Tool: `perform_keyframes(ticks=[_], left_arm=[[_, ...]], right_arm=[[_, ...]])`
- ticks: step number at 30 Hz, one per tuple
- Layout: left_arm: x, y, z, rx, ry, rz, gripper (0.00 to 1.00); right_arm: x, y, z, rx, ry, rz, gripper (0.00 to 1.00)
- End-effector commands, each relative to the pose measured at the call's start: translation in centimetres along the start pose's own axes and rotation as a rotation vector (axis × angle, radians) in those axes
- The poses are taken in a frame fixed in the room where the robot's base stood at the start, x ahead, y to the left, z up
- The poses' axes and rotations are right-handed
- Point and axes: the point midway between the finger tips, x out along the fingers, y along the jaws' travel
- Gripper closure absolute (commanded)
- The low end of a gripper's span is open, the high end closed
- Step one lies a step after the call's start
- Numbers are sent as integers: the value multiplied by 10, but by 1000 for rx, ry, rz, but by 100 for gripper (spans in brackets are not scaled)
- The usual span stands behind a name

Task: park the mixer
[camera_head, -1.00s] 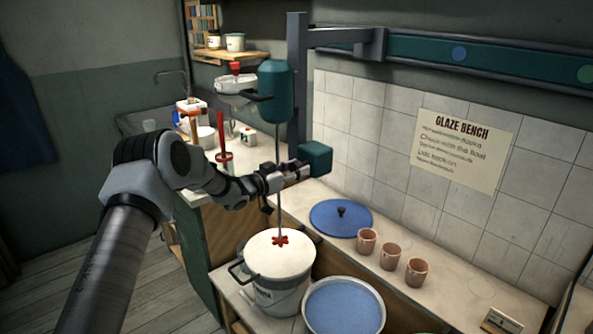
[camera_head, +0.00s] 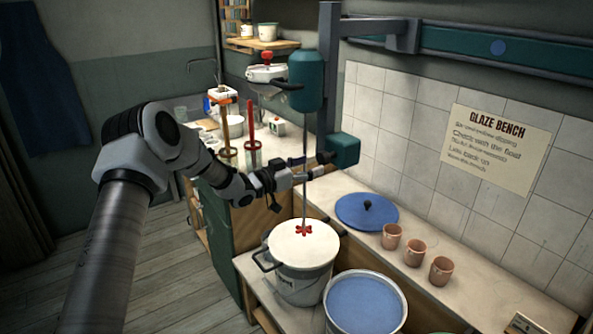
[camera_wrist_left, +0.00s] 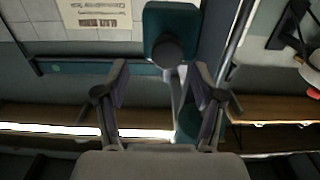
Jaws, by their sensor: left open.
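The mixer has a teal motor (camera_head: 306,82) on a wall-rail arm and a thin vertical shaft. Its red propeller (camera_head: 304,230) appears over the white surface in the bucket (camera_head: 300,285); I cannot tell if it touches. A teal box (camera_head: 344,150) with a dark round knob (camera_head: 325,157) hangs beside the shaft. My left gripper (camera_head: 321,172) is open, close below the knob in the head view. In the left wrist view, the open left gripper (camera_wrist_left: 160,85) has the teal box (camera_wrist_left: 158,20) and knob (camera_wrist_left: 167,52) ahead of its fingers. My right gripper is out of view.
A blue tub (camera_head: 365,305) stands right of the bucket. A blue lid (camera_head: 367,211) and three clay cups (camera_head: 414,252) line the bench by the tiled wall. Red-handled tools (camera_head: 251,135) and jars stand behind my left arm. Open floor lies to the left.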

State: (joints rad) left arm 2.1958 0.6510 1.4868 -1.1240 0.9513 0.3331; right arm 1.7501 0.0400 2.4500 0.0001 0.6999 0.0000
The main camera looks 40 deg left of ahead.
Motion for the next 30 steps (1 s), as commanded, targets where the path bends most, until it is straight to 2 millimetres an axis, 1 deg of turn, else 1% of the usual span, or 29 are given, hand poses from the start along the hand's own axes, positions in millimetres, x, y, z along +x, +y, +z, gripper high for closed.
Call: perform_keyframes(ticks=[1,3,6,9,25,26,28,29,30], left_arm=[[-14,-2,-1,-6,2,-5,32],[-30,-1,0,-6,3,-2,32],[-47,-2,0,-3,1,-4,32],[-55,-1,0,-1,0,-1,32],[-56,0,2,0,-4,0,32],[-57,0,6,-2,-9,0,32],[-54,7,23,-2,-43,14,32],[-50,15,34,4,-69,30,32],[-45,30,52,10,-110,60,32]], right_arm=[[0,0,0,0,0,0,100],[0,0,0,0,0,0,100],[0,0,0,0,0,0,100],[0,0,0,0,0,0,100],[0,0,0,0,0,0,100],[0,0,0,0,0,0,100],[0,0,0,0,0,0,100],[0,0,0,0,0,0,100],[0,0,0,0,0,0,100]])
